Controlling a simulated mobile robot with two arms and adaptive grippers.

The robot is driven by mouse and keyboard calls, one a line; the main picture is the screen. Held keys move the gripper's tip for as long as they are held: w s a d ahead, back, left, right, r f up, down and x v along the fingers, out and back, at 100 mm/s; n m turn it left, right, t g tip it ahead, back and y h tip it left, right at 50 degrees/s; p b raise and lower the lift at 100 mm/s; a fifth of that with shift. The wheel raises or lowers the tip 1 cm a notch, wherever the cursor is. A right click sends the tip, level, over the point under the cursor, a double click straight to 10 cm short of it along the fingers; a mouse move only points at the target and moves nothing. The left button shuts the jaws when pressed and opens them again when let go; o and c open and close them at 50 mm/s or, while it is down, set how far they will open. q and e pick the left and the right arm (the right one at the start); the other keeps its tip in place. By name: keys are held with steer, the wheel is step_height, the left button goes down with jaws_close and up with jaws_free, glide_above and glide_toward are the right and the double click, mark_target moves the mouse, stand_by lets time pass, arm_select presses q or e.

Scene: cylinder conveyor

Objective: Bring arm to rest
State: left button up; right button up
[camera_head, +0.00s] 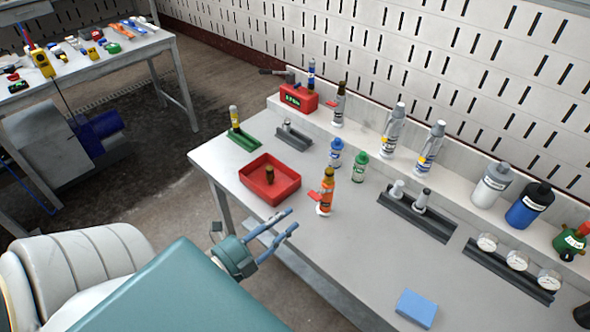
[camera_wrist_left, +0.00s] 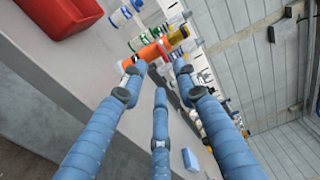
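My teal arm covers the lower left of the head view. My right gripper is out of view.
A red tray (camera_head: 285,195) holds a small dark-topped item. A green holder (camera_head: 243,139), a grey rack (camera_head: 418,216) with cylinders and a rack of gauges (camera_head: 511,268) stand behind. A blue block (camera_head: 417,308) lies at front right. The bench's front middle is clear.

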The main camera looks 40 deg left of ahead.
arm_select(q)
steer(key=shift+s, duration=0.3)
stand_by(0.4)
